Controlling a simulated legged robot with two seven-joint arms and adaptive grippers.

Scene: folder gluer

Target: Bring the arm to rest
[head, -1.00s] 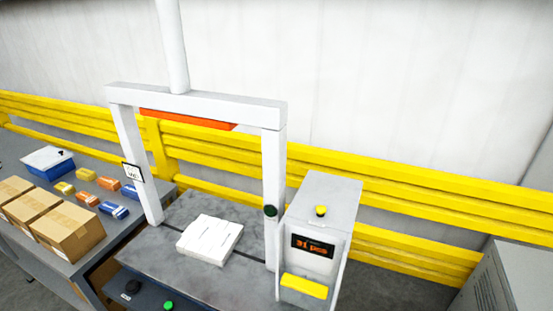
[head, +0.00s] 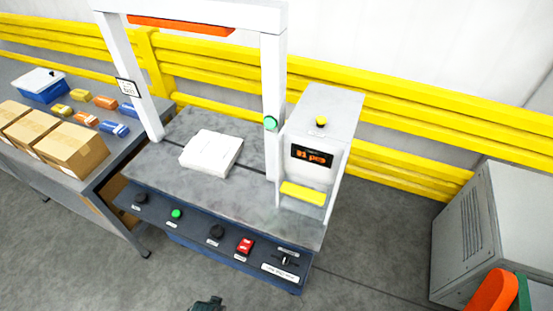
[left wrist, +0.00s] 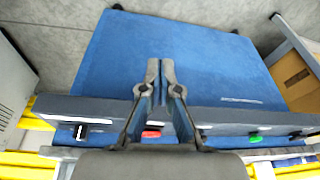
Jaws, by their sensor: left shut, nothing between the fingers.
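My left gripper (left wrist: 160,68) is in the left wrist view, its two fingers together and empty. It hangs in front of the blue lower front of the machine (left wrist: 215,60), and I cannot tell the gap to it. In the head view only a small dark part of it (head: 207,304) shows at the bottom edge, clear of the control panel (head: 200,225). My right gripper is not in view. A stack of white flat cartons (head: 211,153) lies on the grey machine top (head: 165,170) under the white frame (head: 275,60).
The counter box (head: 318,140) with a lit display stands right of the frame. A table (head: 90,180) at left holds brown boxes (head: 72,152) and small coloured packs. A grey cabinet (head: 490,230) and an orange object (head: 490,291) are at right. The floor in front is clear.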

